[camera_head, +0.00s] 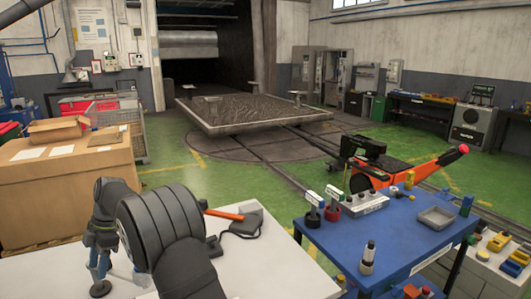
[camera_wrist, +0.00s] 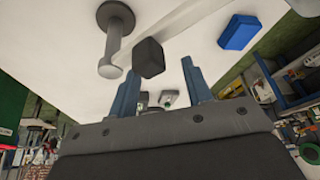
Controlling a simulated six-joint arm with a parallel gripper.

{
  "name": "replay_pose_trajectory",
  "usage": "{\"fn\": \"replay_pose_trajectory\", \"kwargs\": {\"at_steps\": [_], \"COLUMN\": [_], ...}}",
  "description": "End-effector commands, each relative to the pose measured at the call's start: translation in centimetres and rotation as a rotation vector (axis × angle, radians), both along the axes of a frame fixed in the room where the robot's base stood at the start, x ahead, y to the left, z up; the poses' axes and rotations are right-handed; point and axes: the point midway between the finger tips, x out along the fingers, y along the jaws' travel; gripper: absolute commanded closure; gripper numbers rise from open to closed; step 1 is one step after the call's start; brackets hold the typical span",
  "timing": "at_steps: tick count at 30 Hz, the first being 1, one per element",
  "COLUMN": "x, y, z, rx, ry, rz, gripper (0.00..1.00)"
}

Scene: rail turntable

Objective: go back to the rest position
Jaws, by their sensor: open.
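My gripper (camera_head: 98,262) is at the lower left of the head view, low over the white table (camera_head: 275,262), partly hidden by my own arm. In the wrist view my gripper (camera_wrist: 160,75) has its two blue-grey fingers apart, with nothing held between them. A dark block (camera_wrist: 148,57) shows just beyond the fingertips; I cannot tell its distance from them.
An orange-handled tool (camera_head: 224,215) and a black device (camera_head: 245,225) lie on the white table. A blue table (camera_head: 400,240) with stamps, a tray and small parts stands at right. Cardboard boxes (camera_head: 65,190) stand at left. The turntable platform (camera_head: 255,112) is behind.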

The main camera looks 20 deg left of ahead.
Motion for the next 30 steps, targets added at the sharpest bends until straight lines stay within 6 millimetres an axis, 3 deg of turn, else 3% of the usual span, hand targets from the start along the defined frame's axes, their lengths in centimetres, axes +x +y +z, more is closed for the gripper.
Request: {"fn": "replay_pose_trajectory", "kwargs": {"at_steps": [30], "x": [-3.9], "y": [3.0], "z": [0.0], "rx": [0.001], "ry": [-0.001], "rz": [-0.78], "gripper": [0.55]}}
